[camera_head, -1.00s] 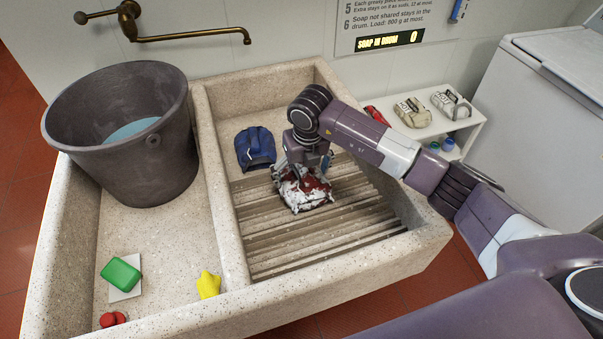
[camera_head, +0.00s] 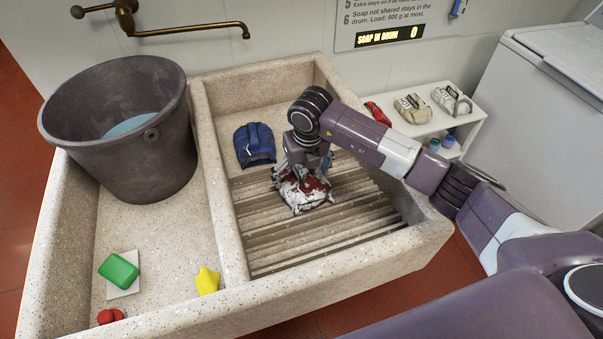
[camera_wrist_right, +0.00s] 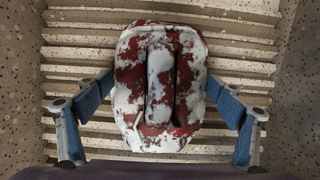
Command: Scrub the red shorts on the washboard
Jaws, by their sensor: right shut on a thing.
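The red shorts (camera_head: 307,193) are a folded bundle covered in patchy white foam. They lie on the ridged stone washboard (camera_head: 290,232) in the right basin. My right gripper (camera_head: 302,174) is above them, shut on the bundle. In the right wrist view the shorts (camera_wrist_right: 160,88) sit between the two blue-padded fingers, with the washboard ridges (camera_wrist_right: 90,42) behind. The arm and gripper hide part of the shorts in the head view. My left gripper is not in view.
A folded blue garment (camera_head: 255,145) lies behind the washboard. The left basin holds a bucket of water (camera_head: 120,165), a green block (camera_head: 118,269) on a white card, and a red item (camera_head: 110,316). A yellow piece (camera_head: 208,281) lies by the divider. A white shelf (camera_head: 462,150) stands right.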

